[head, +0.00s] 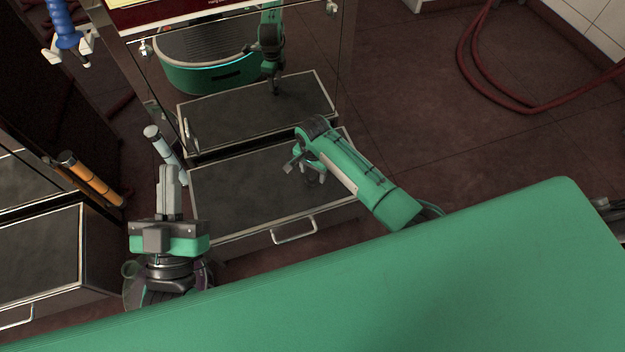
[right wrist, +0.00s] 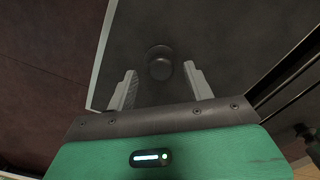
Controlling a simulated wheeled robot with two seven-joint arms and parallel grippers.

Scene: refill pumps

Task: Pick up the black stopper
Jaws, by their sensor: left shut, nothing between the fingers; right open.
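The black stopper (right wrist: 159,64) shows in the right wrist view as a dark round knob on a dark grey surface. It lies between the fingertips of my right gripper, with gaps at both sides. My right gripper (head: 309,173) is open above the dark top of the low metal ledge in the head view. I cannot make out the stopper in the head view. My left gripper (head: 168,178) is shut and empty at the left, close to the ledge's left end.
The metal ledge (head: 240,190) has a front handle (head: 294,231) and stands against a shiny pump panel that reflects me. An orange nozzle (head: 95,182) and a pale one (head: 155,137) stand at the left. A blue nozzle (head: 62,25) hangs upper left. A red hose (head: 475,85) lies at right.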

